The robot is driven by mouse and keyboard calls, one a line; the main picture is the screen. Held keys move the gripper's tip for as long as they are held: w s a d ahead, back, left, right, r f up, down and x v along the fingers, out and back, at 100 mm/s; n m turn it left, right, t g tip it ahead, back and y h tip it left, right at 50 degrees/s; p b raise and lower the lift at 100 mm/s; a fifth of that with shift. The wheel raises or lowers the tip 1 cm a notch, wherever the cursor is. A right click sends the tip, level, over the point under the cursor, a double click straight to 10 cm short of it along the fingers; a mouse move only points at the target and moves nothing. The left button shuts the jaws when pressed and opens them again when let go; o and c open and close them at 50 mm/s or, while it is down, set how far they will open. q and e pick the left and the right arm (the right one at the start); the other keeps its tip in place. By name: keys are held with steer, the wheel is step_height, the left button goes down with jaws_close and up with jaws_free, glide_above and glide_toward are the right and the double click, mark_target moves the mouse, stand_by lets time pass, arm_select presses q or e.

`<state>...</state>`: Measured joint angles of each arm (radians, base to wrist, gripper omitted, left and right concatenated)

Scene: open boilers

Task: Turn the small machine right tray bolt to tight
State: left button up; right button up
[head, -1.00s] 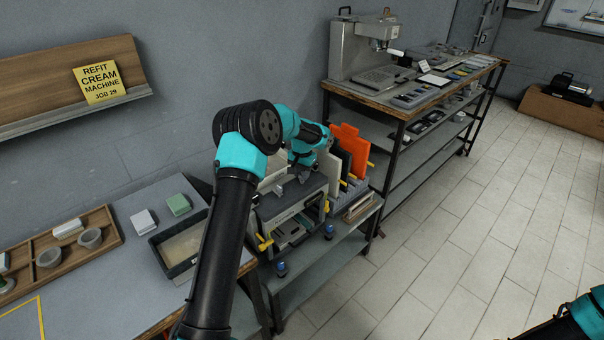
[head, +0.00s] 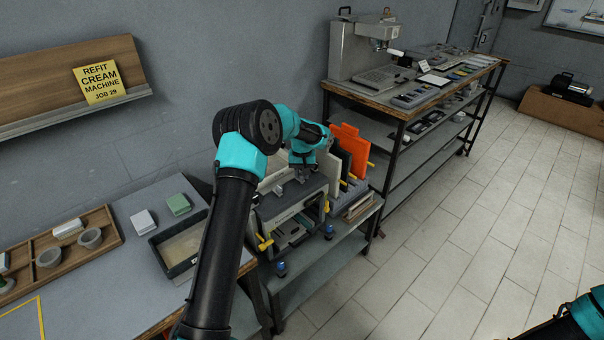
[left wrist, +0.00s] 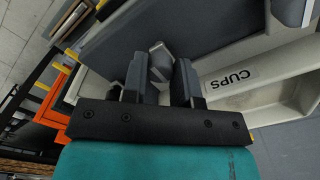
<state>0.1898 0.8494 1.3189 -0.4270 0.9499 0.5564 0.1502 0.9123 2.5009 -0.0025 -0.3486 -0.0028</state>
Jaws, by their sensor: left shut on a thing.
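The small machine (head: 292,222) is a grey box with a dark flat top on the side shelf unit, right of the grey table. My left gripper (head: 303,174) is down at its top; my own arm covers part of the machine. In the left wrist view, my left gripper (left wrist: 160,78) is shut on a small grey bolt-like piece (left wrist: 160,62) at the dark tray top (left wrist: 225,25). Its left-right place and how far it is turned are unclear. My right gripper is out of view; only part of that arm shows at the lower right.
White, black and orange boards (head: 346,150) stand upright close right of the machine. In the wrist view, a pale bin marked CUPS (left wrist: 270,82) lies beside the tray.

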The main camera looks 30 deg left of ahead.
mark_target(302, 174)
arm_select(q)
steer(key=o, duration=0.9)
steer(key=shift+o, duration=0.2)
step_height(302, 174, up, 18)
steer(key=shift+f, duration=0.25)
